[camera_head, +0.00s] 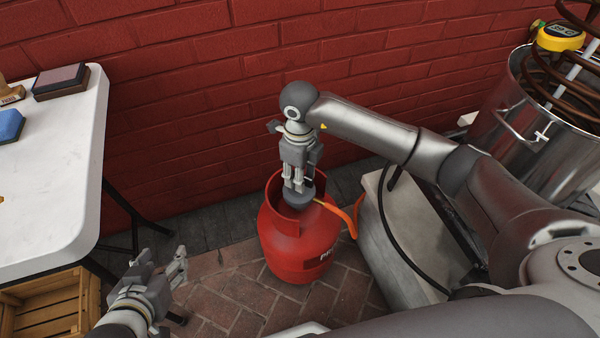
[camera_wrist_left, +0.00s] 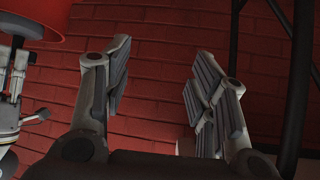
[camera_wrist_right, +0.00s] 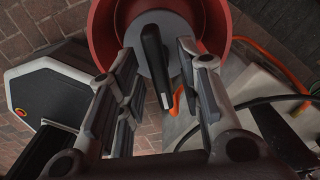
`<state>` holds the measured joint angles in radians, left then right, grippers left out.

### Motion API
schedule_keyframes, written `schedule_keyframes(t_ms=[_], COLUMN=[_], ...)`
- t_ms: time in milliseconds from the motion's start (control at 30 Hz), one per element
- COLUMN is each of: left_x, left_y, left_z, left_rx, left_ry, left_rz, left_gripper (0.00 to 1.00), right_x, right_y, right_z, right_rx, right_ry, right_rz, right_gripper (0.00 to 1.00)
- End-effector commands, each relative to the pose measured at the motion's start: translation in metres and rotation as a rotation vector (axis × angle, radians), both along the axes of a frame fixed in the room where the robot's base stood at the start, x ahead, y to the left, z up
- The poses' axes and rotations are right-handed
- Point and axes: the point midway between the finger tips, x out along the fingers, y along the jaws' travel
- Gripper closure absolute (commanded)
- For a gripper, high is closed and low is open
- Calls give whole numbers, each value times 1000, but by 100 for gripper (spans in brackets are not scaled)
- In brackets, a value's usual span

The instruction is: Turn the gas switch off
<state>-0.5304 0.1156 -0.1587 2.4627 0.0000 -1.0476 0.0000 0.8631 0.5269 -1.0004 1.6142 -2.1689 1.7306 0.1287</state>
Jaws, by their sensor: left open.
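The red gas bottle (camera_head: 300,247) stands upright on the brick floor, with an orange hose (camera_head: 345,213) leading off its top. In the right wrist view, the black gas switch (camera_wrist_right: 154,62) sits on a grey round regulator (camera_wrist_right: 174,30) inside the bottle's red collar (camera_wrist_right: 218,25). My right gripper (camera_head: 298,188) points down over the bottle top. Its fingers are spread on either side of the switch, with gaps visible; I cannot tell whether their tips reach its height. My left gripper (camera_head: 163,262) is open and empty, left of the bottle, between it and the table.
A white table (camera_head: 62,160) stands at left, with a wooden crate (camera_head: 48,308) below it. A concrete block (camera_head: 405,245) is close right of the bottle, and a steel pot (camera_head: 535,125) is at far right. A red brick wall (camera_head: 190,110) closes the back.

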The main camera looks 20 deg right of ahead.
Motion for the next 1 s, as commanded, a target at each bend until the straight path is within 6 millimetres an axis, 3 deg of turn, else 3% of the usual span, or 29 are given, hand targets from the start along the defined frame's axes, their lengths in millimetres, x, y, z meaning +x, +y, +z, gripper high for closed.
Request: schedule_keyframes(t_ms=[33,233,567,767,1000], left_x=[0,0,-2,-25,-77], left_y=[0,0,1,9,26], left_z=[0,0,-1,-16,-37], left_rx=[0,0,4,31,87], left_ry=[0,1,18,143,402], left_rz=[0,0,1,11,32], left_gripper=[48,48,48,48,48], right_x=[0,0,0,0,0], right_y=[0,0,0,0,0], right_z=[0,0,1,2,3], right_rx=[0,0,0,-1,-1], right_ry=[0,0,0,1,1], right_rz=[0,0,-19,-101,-289], right_gripper=[74,100,100,100,100])
